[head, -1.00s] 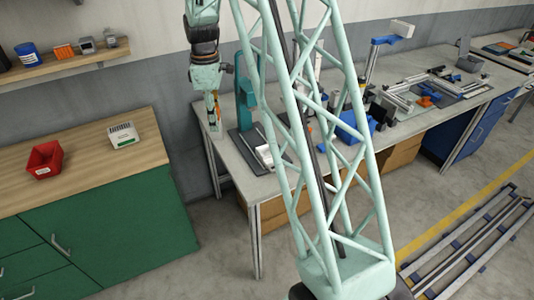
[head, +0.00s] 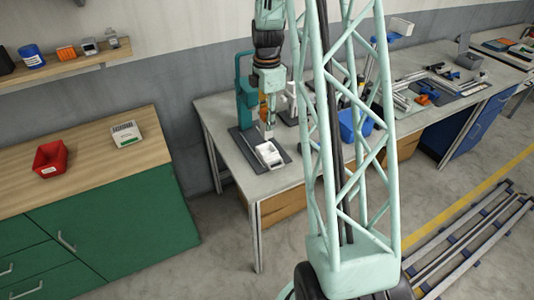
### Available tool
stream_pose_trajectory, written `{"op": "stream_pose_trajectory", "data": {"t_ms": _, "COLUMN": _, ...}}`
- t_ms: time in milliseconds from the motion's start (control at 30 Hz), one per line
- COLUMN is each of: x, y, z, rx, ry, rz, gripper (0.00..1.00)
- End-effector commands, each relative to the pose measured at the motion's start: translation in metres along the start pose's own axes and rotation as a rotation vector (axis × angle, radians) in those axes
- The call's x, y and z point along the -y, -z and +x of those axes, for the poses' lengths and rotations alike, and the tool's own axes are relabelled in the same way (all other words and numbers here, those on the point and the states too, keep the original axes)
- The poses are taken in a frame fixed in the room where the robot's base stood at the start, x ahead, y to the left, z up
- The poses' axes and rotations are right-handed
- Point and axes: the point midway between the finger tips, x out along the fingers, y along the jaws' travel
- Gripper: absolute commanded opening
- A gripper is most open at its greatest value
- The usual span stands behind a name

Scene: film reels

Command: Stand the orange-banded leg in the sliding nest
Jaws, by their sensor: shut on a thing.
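My gripper (head: 269,108) points down over the near end of the long bench. It is shut on the orange-banded leg, a pale piece (head: 268,131) hanging below the fingers with a bit of orange (head: 262,100) at finger height. The leg looks about upright. A white fixture (head: 269,155), apparently the sliding nest, sits on a dark plate on the bench directly below and slightly in front of the leg. Whether the leg's lower end touches the nest or hangs above it cannot be told at this size.
A teal upright stand (head: 242,90) rises from the dark plate (head: 243,143) just left of my gripper. A blue bin (head: 351,127) stands farther right on the bench. A red bin (head: 50,158) and a white box (head: 126,134) are on the green cabinet.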

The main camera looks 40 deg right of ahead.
Motion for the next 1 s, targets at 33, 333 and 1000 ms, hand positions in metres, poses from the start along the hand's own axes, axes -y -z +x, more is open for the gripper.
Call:
{"op": "stream_pose_trajectory", "data": {"t_ms": 33, "x": 0.000, "y": -0.001, "z": 0.000, "rx": 0.000, "ry": 0.000, "rz": -0.002, "gripper": 0.09}}
{"op": "stream_pose_trajectory", "data": {"t_ms": 333, "x": 0.000, "y": -0.001, "z": 0.000, "rx": 0.000, "ry": -0.001, "rz": -0.003, "gripper": 0.09}}
{"op": "stream_pose_trajectory", "data": {"t_ms": 1000, "x": 0.001, "y": 0.000, "z": 0.057, "rx": 0.000, "ry": 0.001, "rz": -0.002, "gripper": 0.09}}
